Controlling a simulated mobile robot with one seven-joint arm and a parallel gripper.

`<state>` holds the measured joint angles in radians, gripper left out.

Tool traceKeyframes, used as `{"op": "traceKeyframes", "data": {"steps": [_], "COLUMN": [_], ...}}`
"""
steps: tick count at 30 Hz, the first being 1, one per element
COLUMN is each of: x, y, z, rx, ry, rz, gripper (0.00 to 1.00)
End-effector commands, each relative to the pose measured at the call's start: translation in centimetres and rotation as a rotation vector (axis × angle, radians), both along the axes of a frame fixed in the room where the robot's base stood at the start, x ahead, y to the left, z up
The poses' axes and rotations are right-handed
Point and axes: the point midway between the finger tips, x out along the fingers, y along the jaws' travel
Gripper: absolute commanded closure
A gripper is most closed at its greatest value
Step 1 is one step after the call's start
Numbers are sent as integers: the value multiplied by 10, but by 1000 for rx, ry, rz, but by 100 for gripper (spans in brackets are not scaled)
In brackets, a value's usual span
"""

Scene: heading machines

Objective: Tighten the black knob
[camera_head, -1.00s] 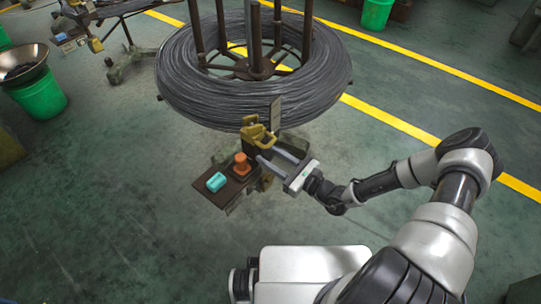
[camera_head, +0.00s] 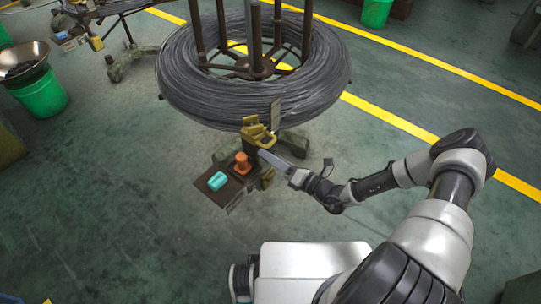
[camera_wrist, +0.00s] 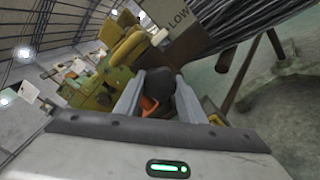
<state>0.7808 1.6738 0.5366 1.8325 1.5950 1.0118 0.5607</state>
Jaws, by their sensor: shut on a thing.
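The black knob (camera_wrist: 160,90) shows dark in the wrist view between the two grey fingers of my gripper (camera_wrist: 158,98). My gripper is shut on it. In the head view my gripper (camera_head: 264,154) reaches in from the right, just below the yellow bracket, and its fingers are seen edge-on as one bar. I cannot make out the knob clearly in the head view.
A big wire coil (camera_head: 200,100) on a post stand is behind the yellow bracket (camera_head: 256,132). An orange part (camera_head: 241,163) and a teal part (camera_head: 217,181) sit on a brown plate (camera_head: 232,192) left of the gripper. The floor in front is clear.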

Motion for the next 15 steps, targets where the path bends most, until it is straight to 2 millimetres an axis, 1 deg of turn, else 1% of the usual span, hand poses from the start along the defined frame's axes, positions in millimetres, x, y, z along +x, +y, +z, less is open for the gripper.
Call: {"op": "traceKeyframes", "data": {"steps": [15], "x": [-1], "y": [-1], "z": [-1], "rx": [279], "ry": [364], "rz": [0], "gripper": [87]}}
